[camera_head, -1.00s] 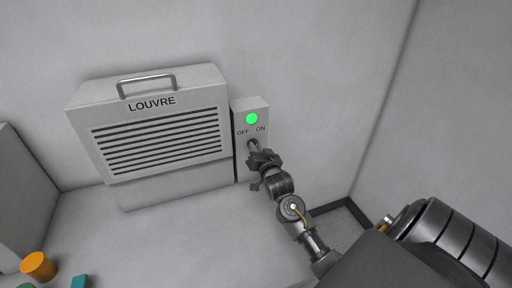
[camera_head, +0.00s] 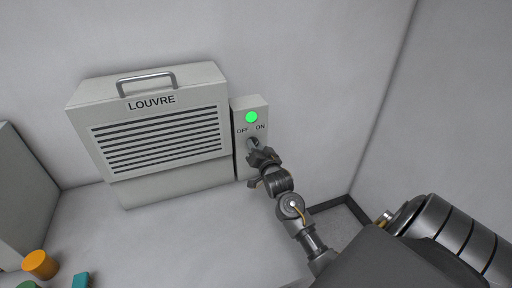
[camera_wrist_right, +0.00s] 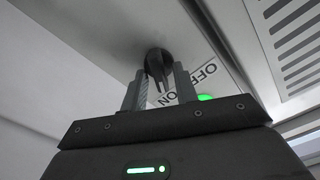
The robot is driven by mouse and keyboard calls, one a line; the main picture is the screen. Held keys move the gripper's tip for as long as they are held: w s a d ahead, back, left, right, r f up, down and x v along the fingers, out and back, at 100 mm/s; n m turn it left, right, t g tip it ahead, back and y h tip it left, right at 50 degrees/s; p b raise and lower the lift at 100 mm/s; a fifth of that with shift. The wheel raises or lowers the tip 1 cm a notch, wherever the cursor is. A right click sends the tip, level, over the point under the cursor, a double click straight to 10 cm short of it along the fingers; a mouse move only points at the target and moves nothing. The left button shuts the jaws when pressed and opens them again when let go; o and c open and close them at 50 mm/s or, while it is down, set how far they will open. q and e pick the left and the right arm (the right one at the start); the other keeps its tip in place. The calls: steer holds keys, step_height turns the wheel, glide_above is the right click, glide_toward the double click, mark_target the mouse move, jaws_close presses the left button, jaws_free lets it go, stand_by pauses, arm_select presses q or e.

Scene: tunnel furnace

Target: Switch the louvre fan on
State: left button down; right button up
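The louvre fan (camera_head: 160,170) is a pale grey box with dark slats, a top handle and the label LOUVRE. On its right is a switch box (camera_head: 242,168) marked OFF and ON, with a lit green lamp (camera_head: 251,117) and a dark knob (camera_head: 252,143) below the lettering. My right gripper (camera_head: 258,153) is just in front of the knob. In the right wrist view its two fingers (camera_wrist_right: 160,90) are apart, with the knob (camera_wrist_right: 158,60) just beyond and between their tips. I cannot tell whether they touch it. My left gripper is not in view.
The fan stands on a pale surface against a grey wall. An orange cylinder (camera_head: 40,264) and a teal block (camera_head: 81,281) are at the lower left, near a grey box (camera_head: 22,195). A dark-edged recess (camera_head: 340,228) lies at the right.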

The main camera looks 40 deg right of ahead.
steer(key=shift+o, duration=0.3)
steer(key=shift+s, duration=0.1)
steer(key=b+v, duration=0.3)
steer(key=v, duration=0.7)
steer(key=shift+s, duration=0.3)
steer(key=shift+a, duration=0.15)
